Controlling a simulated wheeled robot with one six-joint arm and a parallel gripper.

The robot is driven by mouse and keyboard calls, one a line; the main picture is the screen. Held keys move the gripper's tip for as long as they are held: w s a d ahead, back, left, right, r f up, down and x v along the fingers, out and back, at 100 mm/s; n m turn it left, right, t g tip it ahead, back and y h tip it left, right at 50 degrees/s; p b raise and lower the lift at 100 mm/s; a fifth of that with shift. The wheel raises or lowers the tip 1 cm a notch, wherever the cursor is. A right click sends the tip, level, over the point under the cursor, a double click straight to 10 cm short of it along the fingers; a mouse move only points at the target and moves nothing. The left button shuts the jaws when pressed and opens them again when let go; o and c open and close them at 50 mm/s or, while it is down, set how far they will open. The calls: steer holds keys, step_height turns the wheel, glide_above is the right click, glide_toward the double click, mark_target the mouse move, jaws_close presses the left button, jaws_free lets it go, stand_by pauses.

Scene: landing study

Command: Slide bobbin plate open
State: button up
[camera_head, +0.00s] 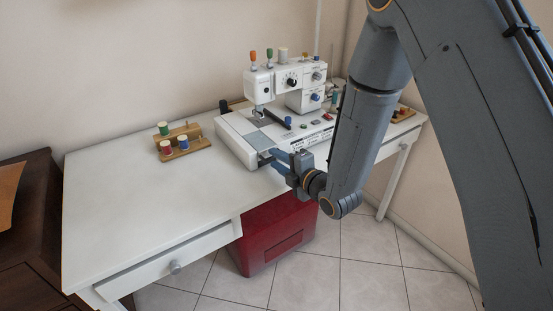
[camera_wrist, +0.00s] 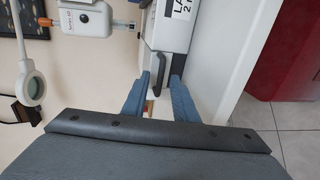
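The white sewing machine (camera_head: 290,78) stands on the white table, its flat bed (camera_head: 235,136) reaching towards the front left. A grey plate (camera_head: 258,140), which looks like the bobbin plate, lies on the bed below the needle area. My gripper (camera_head: 268,157) is at the bed's front edge, close to this plate. Nothing is clearly held between the fingers.
A wooden rack with thread spools (camera_head: 183,141) stands left of the machine on the table (camera_head: 130,210). A red cabinet (camera_head: 275,235) stands underneath. A magnifier lamp (camera_wrist: 30,85) shows at the left of the wrist view.

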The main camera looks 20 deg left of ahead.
steer(key=shift+w+a, duration=0.2)
steer(key=shift+a, duration=0.05)
jaws_close()
steer(key=shift+d, duration=0.1)
stand_by(1.2)
